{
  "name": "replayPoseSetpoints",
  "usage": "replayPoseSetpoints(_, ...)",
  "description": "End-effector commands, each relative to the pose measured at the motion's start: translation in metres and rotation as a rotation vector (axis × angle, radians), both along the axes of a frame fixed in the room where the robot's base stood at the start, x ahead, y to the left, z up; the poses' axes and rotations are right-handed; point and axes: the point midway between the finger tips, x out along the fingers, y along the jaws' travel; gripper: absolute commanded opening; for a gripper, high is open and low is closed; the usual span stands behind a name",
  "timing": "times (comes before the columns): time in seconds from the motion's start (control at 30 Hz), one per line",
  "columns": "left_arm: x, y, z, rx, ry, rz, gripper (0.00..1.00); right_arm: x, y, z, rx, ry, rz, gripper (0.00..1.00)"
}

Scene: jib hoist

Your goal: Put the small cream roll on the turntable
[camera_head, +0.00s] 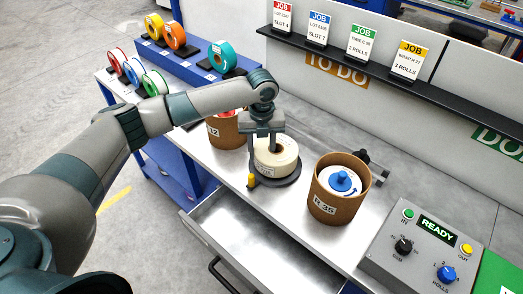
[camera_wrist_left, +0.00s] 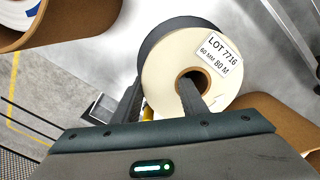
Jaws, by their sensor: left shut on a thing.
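The cream roll (camera_head: 268,165) has a white label and a brown core; in the left wrist view the cream roll (camera_wrist_left: 165,72) reads "LOT 7716, 60 MM 80 M". My left gripper (camera_head: 266,140) is shut on its wall, pointing down, with one finger in the core and the other outside; the fingers also show in the left wrist view. The roll is upright over the dark round turntable (camera_head: 291,180), which it mostly hides. I cannot tell whether it rests on the disc or hangs just above. My right gripper is not in view.
A brown tub R 35 (camera_head: 326,208) with a blue-knobbed roll inside stands right of the turntable; another brown tub (camera_head: 222,141) stands behind left. A yellow peg (camera_head: 251,181) is at the turntable's edge. An open drawer (camera_head: 250,245) juts out in front. A control box (camera_head: 420,245) reads READY.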

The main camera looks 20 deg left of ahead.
Motion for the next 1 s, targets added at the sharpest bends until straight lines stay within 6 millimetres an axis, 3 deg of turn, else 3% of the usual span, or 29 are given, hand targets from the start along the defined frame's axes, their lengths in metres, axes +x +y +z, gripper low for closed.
replayPoseSetpoints(0.5, 0.0009, -0.0003, -0.0094, -0.001, -0.004, -0.001, 0.00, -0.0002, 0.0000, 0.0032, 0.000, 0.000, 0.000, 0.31)
replayPoseSetpoints(0.53, 0.0003, 0.0001, -0.0110, 0.000, -0.001, -0.001, 0.41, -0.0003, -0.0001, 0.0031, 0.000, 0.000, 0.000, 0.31)
replayPoseSetpoints(0.6, 0.0003, 0.0001, -0.0106, 0.000, -0.002, -0.001, 0.57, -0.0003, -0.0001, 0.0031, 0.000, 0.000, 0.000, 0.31)
replayPoseSetpoints(1.0, 0.0005, 0.0001, -0.0076, 0.000, -0.002, -0.001, 0.57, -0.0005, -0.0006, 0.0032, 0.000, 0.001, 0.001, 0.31)
